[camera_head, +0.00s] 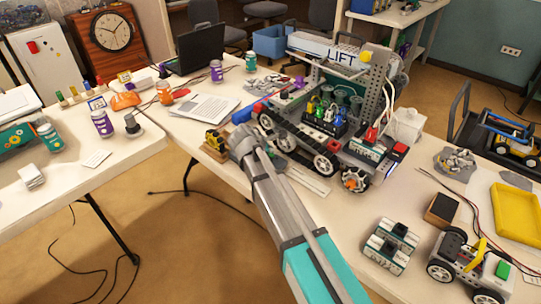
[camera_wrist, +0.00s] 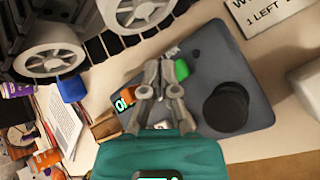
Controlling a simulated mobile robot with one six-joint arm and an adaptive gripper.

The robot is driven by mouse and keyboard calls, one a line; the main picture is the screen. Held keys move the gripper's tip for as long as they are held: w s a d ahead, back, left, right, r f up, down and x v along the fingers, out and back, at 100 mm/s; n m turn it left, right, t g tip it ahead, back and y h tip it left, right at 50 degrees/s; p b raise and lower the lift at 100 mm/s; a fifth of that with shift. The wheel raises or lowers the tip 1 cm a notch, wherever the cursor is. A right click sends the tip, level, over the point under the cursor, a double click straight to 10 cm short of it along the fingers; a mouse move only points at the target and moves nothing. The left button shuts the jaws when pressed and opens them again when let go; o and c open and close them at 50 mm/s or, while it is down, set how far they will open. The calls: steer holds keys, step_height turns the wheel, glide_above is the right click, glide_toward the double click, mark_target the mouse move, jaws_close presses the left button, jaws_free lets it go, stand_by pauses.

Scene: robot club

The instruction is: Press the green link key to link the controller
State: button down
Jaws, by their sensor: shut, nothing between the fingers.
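The controller (camera_wrist: 205,85) is a dark grey panel under my gripper in the wrist view. It has a round black knob (camera_wrist: 226,108), an orange part and a small lit display (camera_wrist: 124,100). The green link key (camera_wrist: 182,69) shows just right of my fingertips; part of it is hidden behind a finger. My gripper (camera_wrist: 159,70) is shut and empty over the panel. I cannot tell whether a fingertip touches the key.
A large wheeled robot (camera_head: 345,105) stands close beyond my gripper; its pale wheels (camera_wrist: 48,46) show in the wrist view. A white card (camera_wrist: 268,14) lies past the controller. A small wheeled robot (camera_head: 470,262) stands right.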

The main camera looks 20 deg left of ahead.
mark_target(270, 155)
steer(key=shift+f, duration=0.15)
steer(key=shift+f+b, duration=0.3)
steer(key=shift+b, duration=0.15)
steer(key=shift+f+b, duration=0.35)
steer(key=shift+b, duration=0.05)
stand_by(0.9)
steer(key=shift+r, duration=0.1)
stand_by(0.3)
steer(key=shift+r+p, duration=0.75)
steer(key=shift+p, duration=0.15)
steer(key=shift+r+p, duration=2.5)
